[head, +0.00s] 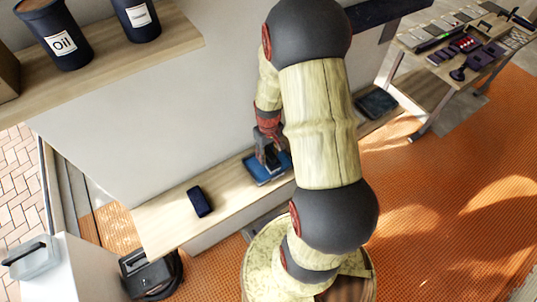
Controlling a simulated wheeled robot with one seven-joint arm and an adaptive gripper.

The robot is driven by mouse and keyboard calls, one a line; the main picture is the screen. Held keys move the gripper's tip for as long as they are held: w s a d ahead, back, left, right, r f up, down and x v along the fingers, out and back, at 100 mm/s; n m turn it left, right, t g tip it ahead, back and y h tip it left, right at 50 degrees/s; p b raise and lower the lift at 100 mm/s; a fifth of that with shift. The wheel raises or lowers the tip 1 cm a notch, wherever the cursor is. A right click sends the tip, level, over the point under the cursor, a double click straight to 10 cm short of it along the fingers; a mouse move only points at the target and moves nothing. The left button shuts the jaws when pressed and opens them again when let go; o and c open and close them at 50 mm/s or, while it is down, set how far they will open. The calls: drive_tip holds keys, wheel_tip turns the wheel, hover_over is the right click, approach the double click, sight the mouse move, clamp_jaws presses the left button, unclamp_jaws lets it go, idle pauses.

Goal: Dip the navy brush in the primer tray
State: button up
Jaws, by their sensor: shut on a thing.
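The blue primer tray (254,180) lies on the low wooden shelf, left of my forearm, which hides its right part. My gripper (268,148) is over the tray, pointing down, and is shut on a dark thing that looks like the navy brush (271,160). The brush is small and partly covered by the fingers. Its lower end is at or just above the tray; I cannot tell whether it touches the primer.
A dark navy block-like object (200,202) lies on the shelf (160,222) left of the tray. Black tubs, one marked Oil (63,45), stand on an upper shelf. A tool table (465,45) is at the back right. Orange floor (440,200) is clear at right.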

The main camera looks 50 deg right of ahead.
sight(269, 152)
drive_tip(key=shift+f+b, duration=0.4)
drive_tip(key=shift+f, duration=0.15)
idle(1.3)
drive_tip(key=shift+r+p, duration=2.5)
drive_tip(key=shift+r, duration=1.1)
drive_tip(key=shift+f, duration=0.1)
